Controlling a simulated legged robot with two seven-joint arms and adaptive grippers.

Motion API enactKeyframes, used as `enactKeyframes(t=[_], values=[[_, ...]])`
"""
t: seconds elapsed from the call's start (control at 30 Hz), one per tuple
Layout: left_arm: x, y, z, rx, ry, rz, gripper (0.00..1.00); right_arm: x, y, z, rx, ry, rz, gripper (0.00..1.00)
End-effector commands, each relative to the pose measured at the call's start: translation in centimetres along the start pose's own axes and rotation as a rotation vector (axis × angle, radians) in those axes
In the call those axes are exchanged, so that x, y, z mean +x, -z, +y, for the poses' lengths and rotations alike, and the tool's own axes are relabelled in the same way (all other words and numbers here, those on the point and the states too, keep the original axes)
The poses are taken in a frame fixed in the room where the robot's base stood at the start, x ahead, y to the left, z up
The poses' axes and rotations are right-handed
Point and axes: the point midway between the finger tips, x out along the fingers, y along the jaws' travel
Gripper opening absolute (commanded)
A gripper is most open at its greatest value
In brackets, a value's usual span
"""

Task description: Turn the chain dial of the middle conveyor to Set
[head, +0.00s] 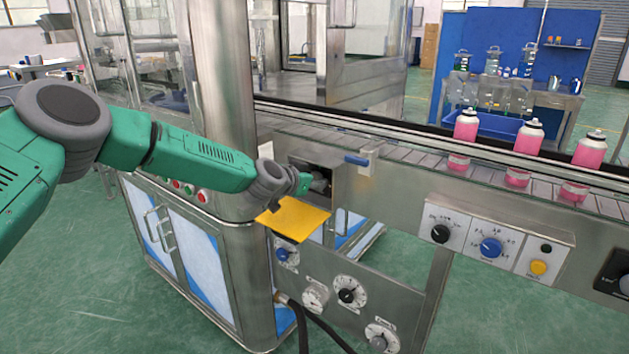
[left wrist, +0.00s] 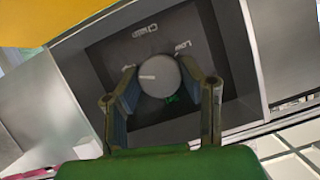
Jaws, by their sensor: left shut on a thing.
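The grey round chain dial (left wrist: 160,76) sits in a dark recessed box in the conveyor's side. In the left wrist view its white pointer line points to the left of the picture. White marks stand above and to its upper right, and a green mark below it; I cannot read them surely. My left gripper (head: 304,184) reaches into the recess (head: 318,170) from the left. In the left wrist view its two fingers (left wrist: 163,92) are shut on the dial from both sides. My right gripper is not in view.
A yellow flap (head: 293,218) stands open under the recess. A blue-handled latch (head: 357,160) is right of it. Several other knobs, such as a blue knob (head: 490,248), are on the panels. Pink cans (head: 525,137) stand on the conveyor. A steel column (head: 222,100) is close to my arm.

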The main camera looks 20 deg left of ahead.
Motion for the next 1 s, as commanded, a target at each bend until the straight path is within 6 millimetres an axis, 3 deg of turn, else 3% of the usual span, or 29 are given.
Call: enactKeyframes(t=[0.27,0.47,1.0], values=[[0.1,-0.2,0.1,-0.052,-0.025,-0.001,0.05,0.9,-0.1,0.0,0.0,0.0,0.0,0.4],[0.1,-0.5,-0.1,-0.169,-0.071,-0.001,0.05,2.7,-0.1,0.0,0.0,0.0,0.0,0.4],[0.3,-1.0,-0.3,-0.639,-0.264,-0.002,0.05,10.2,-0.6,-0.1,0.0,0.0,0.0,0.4]])
